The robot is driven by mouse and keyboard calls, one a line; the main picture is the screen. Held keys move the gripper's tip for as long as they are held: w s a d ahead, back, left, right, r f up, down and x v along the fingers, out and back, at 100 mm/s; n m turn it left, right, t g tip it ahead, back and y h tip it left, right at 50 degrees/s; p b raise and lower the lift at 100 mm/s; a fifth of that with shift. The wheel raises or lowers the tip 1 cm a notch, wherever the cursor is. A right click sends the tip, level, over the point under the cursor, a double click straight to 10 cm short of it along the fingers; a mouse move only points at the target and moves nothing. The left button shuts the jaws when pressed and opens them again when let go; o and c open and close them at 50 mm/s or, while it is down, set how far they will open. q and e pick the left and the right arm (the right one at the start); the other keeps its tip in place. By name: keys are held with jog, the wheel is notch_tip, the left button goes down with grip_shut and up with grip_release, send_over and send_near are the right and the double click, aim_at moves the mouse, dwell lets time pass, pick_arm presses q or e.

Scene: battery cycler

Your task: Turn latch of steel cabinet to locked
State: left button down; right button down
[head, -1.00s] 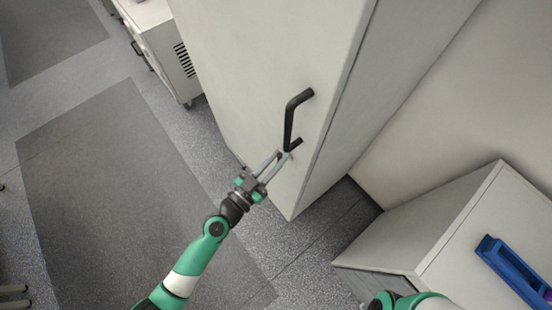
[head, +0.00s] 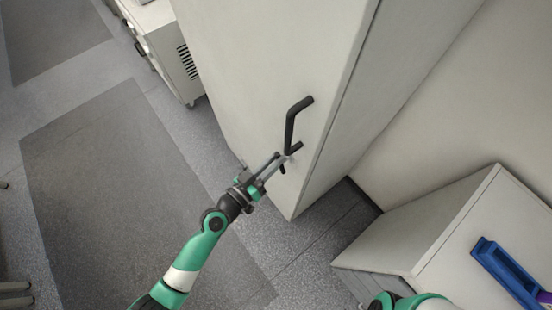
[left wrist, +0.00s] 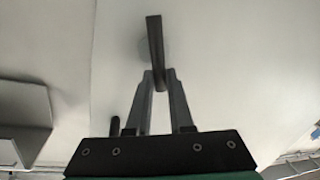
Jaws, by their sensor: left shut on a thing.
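The steel cabinet (head: 262,60) is tall, pale grey and shut, with a black bar handle (head: 291,128) on its door. Just below the handle, my left gripper (head: 284,158) is shut on the small dark latch lever (head: 283,169), whose end shows under the fingers. In the left wrist view, the latch lever (left wrist: 155,45) stands between the fingertips of my left gripper (left wrist: 160,78), with a pale round base behind it. The fingers hide part of the latch. My right gripper is outside the frames.
A low white cabinet (head: 440,215) with a blue item (head: 508,272) on top stands at the right. A white vented unit (head: 165,50) stands at the upper left. The floor with its grey mat (head: 110,190) is clear.

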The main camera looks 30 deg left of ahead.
pick_arm(q)
jog(key=shift+w+a+f+n+g+h+p, duration=0.15)
jog(key=shift+a+f+n+g+h, duration=0.25)
jog(key=shift+n, duration=1.55)
jog(key=shift+w+a+f+n+g+h+p, duration=0.15)
jog(key=shift+f+n+g+h, duration=0.25)
jog(key=shift+n, duration=1.5)
jog(key=shift+w+a+f+n+g+h+p, duration=0.1)
jog(key=shift+a+f+n+g+h, duration=0.35)
jog(key=shift+n, duration=1.5)
jog(key=shift+d, duration=0.1)
jog(key=c, duration=0.8)
grip_release()
jog(key=shift+r, duration=0.1)
